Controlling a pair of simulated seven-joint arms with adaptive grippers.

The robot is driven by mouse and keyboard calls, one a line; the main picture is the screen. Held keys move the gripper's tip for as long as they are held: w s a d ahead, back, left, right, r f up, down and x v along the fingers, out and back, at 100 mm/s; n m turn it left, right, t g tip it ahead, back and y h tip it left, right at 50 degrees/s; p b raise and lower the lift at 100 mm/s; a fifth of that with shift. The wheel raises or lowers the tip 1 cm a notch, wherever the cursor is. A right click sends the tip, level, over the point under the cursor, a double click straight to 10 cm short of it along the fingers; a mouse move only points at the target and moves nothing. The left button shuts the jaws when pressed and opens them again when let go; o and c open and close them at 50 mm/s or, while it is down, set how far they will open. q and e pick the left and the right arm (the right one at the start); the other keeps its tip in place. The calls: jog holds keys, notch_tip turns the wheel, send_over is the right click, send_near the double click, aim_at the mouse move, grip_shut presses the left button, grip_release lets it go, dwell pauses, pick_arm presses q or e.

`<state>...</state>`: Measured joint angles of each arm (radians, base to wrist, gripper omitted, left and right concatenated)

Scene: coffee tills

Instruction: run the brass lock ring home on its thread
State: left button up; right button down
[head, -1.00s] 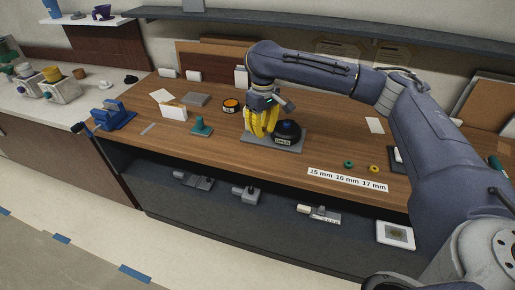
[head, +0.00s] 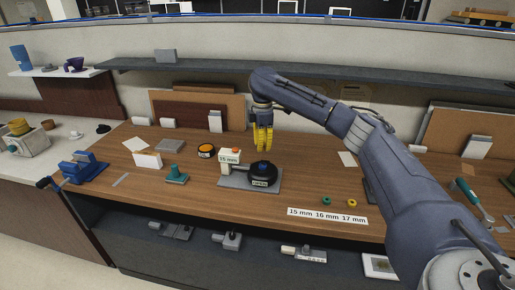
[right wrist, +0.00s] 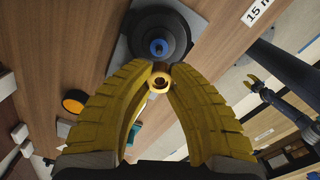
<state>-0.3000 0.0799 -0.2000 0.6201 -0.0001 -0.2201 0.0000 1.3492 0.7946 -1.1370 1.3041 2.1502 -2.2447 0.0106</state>
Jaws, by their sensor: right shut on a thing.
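The brass ring (right wrist: 160,82) is between the fingertips of my right gripper (right wrist: 160,72) in the right wrist view, its opening facing the camera. The right gripper, also in the head view (head: 263,146), is shut on it, above and behind the black round body (head: 262,172). In the right wrist view that body (right wrist: 178,32) has a blue-topped post (right wrist: 159,47) at its centre, just beyond the ring; I cannot make out a thread. The ring looks apart from the post.
The black body stands on a grey plate (head: 235,182) beside a block labelled 15 mm (head: 229,160). An orange-topped puck (head: 206,151), a green tamper (head: 176,175) and a blue vise (head: 80,168) are to the left. Green (head: 326,201) and yellow (head: 351,202) rings lie right.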

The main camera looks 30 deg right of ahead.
aim_at(263, 161)
jog(key=shift+d, duration=0.25)
dwell(0.3)
jog(key=shift+f, duration=2.25)
jog(key=shift+f, duration=1.1)
